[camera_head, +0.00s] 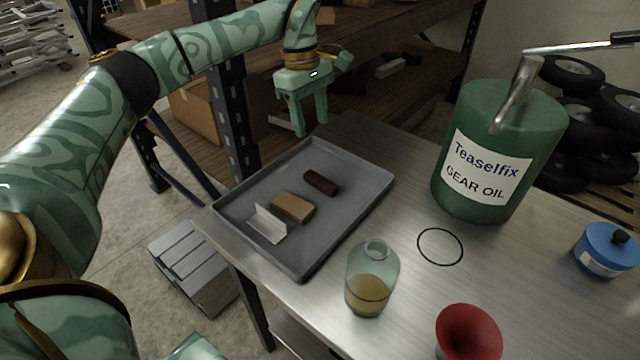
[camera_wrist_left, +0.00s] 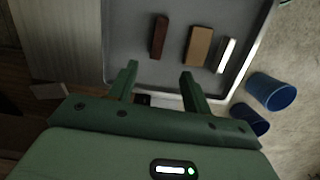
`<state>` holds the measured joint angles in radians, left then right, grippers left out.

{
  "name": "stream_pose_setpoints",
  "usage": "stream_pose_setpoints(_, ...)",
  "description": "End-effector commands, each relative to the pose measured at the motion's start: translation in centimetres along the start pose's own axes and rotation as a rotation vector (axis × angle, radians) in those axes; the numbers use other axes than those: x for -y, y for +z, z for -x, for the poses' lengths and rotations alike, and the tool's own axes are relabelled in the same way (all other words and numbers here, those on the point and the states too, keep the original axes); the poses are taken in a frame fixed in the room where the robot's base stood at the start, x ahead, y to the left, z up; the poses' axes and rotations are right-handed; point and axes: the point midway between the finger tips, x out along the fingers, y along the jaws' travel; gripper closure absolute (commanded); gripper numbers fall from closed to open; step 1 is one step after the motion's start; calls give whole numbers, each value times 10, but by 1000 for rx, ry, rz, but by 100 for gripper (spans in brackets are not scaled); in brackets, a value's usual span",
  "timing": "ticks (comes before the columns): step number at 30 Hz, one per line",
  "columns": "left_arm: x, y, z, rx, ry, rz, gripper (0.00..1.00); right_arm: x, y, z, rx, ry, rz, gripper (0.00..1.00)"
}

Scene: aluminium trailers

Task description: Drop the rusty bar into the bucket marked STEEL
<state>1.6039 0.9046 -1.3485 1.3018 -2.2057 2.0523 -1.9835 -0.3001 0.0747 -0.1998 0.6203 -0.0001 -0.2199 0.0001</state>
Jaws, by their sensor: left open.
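The rusty bar (camera_head: 321,183), short and dark red-brown, lies in a grey tray (camera_head: 355,165) on the metal bench. It also shows in the left wrist view (camera_wrist_left: 159,37), beyond my fingertips. My left gripper (camera_head: 310,126) is open and empty, fingers pointing down, above and beyond the tray's far edge, apart from the bar. It also shows in the left wrist view (camera_wrist_left: 159,70). Two blue buckets (camera_wrist_left: 270,92) (camera_wrist_left: 250,120) stand on the floor beside the tray side in the left wrist view; no marking is readable, so I cannot tell which is STEEL. My right gripper is out of view.
A tan block (camera_head: 293,207) and a pale angled metal piece (camera_head: 267,224) share the tray. A glass jar (camera_head: 367,295), a red funnel (camera_head: 468,335), a green gear oil drum (camera_head: 500,150) and a blue lidded can (camera_head: 607,250) stand on the bench. Shelving (camera_head: 400,50) stands behind.

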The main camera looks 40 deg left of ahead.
Motion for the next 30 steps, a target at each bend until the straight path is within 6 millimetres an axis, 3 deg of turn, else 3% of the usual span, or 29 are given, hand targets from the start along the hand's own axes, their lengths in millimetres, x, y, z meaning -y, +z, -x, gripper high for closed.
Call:
stream_pose_setpoints(3,0,-1,-38,1,-10,1,51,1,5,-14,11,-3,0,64)
stream_pose_setpoints(9,0,-1,-82,1,-7,3,51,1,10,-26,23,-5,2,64)
stream_pose_setpoints(17,0,0,-101,-1,-2,4,51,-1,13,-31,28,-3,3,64)
stream_pose_setpoints(26,-1,0,-147,1,-8,4,51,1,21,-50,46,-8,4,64)
stream_pose_setpoints(30,-2,0,-150,-2,-2,5,51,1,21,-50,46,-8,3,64)
